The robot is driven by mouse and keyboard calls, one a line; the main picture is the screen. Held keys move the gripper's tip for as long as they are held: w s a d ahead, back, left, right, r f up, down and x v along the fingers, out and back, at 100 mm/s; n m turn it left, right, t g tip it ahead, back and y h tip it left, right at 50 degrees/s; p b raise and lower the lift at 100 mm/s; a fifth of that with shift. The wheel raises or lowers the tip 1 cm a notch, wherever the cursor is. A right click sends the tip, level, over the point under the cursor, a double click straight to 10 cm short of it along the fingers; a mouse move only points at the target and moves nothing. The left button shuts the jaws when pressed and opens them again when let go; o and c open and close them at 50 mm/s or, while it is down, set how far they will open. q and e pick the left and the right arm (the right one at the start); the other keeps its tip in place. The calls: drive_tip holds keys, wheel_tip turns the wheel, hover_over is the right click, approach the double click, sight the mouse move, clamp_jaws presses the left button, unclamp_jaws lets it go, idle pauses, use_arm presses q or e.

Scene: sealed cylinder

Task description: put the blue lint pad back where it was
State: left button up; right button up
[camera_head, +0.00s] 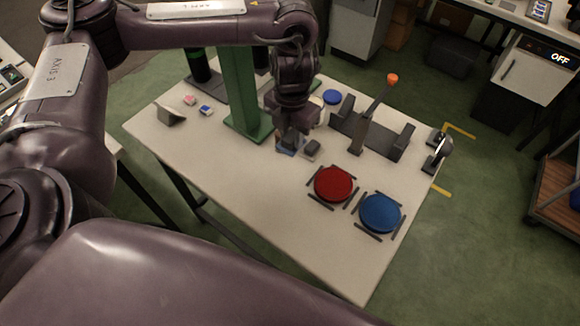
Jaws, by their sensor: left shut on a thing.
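My left gripper (298,146) reaches down from above to the middle of the white table. It is shut on a small, dull blue thing (284,151), which looks like the blue lint pad. The fingers hide most of it, and I cannot tell whether it touches the table. A small blue-and-white piece (206,110) lies at the far left of the table, beside a red-and-white piece (189,100). My right gripper is not in view.
A green column (241,90) stands just left of the gripper. A dark fixture with an orange-tipped lever (392,80) is to its right. A red disc (334,184) and a blue disc (380,213) sit between dark bars in front. The table's left front (240,185) is clear.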

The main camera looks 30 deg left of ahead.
use_arm(q)
drive_tip(key=b, duration=0.2)
hover_over(291, 176)
wheel_tip(291, 176, down, 10)
drive_tip(key=shift+r, duration=0.15)
drive_tip(key=shift+f+b, duration=0.85)
drive_tip(key=shift+f, duration=1.3)
drive_tip(key=shift+f, duration=0.1)
drive_tip(key=o, duration=0.6)
drive_tip(key=shift+f, duration=0.1)
drive_tip(key=o, duration=0.4)
drive_tip(key=shift+r, duration=0.3)
wheel_tip(291, 176, up, 12)
drive_tip(key=p, duration=0.3)
